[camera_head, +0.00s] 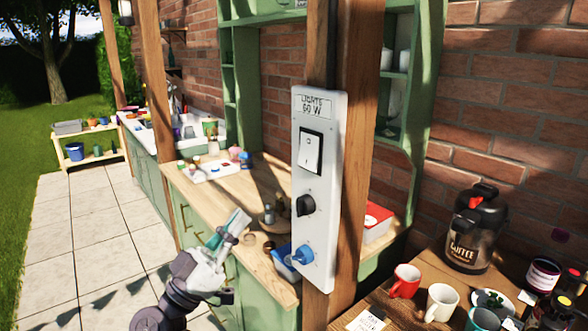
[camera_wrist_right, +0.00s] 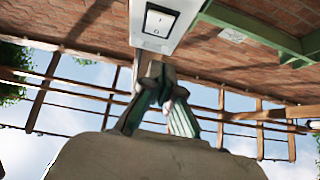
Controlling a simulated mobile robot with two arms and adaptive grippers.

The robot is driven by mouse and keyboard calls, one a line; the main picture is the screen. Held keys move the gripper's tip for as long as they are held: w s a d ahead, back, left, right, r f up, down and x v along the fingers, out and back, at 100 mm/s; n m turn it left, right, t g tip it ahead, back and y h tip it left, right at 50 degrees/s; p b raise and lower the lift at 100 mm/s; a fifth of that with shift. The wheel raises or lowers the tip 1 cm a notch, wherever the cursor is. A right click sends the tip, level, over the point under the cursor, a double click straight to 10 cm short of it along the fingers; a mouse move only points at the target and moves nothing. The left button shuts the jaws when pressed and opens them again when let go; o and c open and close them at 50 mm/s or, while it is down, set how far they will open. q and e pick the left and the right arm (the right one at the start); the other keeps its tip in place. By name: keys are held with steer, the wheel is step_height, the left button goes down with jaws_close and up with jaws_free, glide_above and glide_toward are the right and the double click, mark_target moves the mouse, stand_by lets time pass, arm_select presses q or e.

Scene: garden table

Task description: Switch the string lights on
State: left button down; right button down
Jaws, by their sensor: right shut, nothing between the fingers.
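A white switch box (camera_head: 335,130) labelled "LIGHTS 60 W" is fixed to a wooden post. It carries a white rocker switch (camera_head: 310,152) in a dark frame, a black knob (camera_head: 305,205) and a blue knob (camera_head: 302,254). My right gripper (camera_head: 238,220) is left of the box, about level with the lower knobs, apart from it. Its fingers are shut and empty, pointing up. In the wrist view the fingertips (camera_wrist_right: 160,75) are below the rocker switch (camera_wrist_right: 160,22) in the picture, with a gap. The string lights cannot be made out clearly. My left gripper is not in view.
A green cabinet with a wooden counter (camera_head: 205,190) stands behind my gripper, with small items on it. At the lower right a wooden table holds a coffee flask (camera_head: 475,232), a red mug (camera_head: 405,281) and a white mug (camera_head: 441,302). The paving at left is open.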

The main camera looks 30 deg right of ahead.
mark_target(307, 158)
steer(key=shift+s+d+r+m+g, duration=0.15)
steer(key=shift+s+r+m+g, duration=0.15)
steer(key=shift+g, duration=0.4)
steer(key=p+x, duration=0.2)
steer(key=x, duration=0.2)
steer(key=d+f+p+x, duration=0.1)
steer(key=x, duration=0.3)
steer(key=f+p+x, duration=0.1)
steer(key=p+x, duration=0.1)
steer(key=x, duration=0.2)
steer(key=shift+w+d+r+p, duration=0.15)
steer(key=shift+d+p, duration=0.15)
steer(key=shift+d, duration=0.5)
